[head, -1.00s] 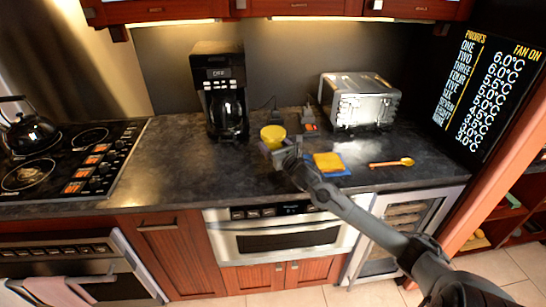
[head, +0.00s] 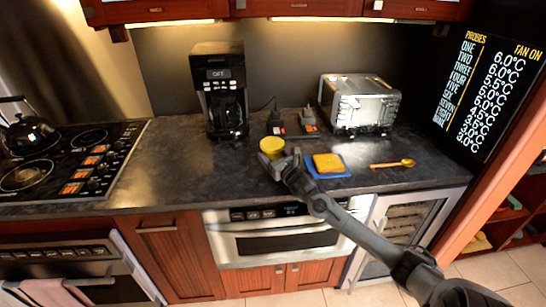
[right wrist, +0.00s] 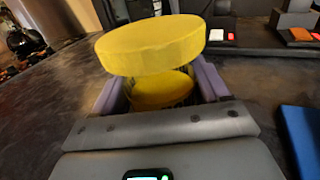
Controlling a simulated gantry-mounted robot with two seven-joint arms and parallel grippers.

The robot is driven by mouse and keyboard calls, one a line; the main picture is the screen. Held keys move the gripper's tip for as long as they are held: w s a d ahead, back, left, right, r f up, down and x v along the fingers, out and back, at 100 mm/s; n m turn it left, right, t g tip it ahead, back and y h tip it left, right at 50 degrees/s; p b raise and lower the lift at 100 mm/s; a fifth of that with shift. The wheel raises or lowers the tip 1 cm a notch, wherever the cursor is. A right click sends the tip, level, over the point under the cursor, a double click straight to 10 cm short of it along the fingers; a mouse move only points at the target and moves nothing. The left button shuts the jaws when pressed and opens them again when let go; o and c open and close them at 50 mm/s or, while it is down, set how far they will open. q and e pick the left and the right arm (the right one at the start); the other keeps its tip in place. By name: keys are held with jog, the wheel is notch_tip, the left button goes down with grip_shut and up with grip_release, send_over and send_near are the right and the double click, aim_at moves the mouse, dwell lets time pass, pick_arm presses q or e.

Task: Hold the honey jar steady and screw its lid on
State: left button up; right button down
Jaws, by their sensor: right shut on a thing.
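The honey jar's yellow lid (head: 272,147) shows as a yellow disc at the end of my right gripper (head: 283,166), over the counter in front of the coffee maker. In the right wrist view the yellow lid (right wrist: 152,43) is a thick disc, a little tilted. Below it, across a dark gap, a yellow part of the honey jar (right wrist: 160,90) shows between the purple fingers of my right gripper (right wrist: 160,88). The right gripper is shut on the jar. The fingers hide its lower part, and I cannot tell if it touches the counter. My left gripper is not in view.
Two dark blocks (head: 275,123) with red parts stand behind. A coffee maker (head: 218,92) and toaster (head: 360,102) stand farther back. The counter's left-middle is clear.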

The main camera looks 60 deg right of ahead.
jog(key=shift+f, duration=0.1)
grip_release()
jog(key=shift+r, duration=0.2)
jog(key=p+v, duration=0.2)
jog(key=v, duration=0.8)
jog(key=shift+s+a+f, duration=0.1)
jog(key=shift+s+a, duration=0.05)
jog(key=shift+s, duration=0.15)
jog(key=shift+s+a, duration=0.3)
jog(key=shift+s, duration=0.3)
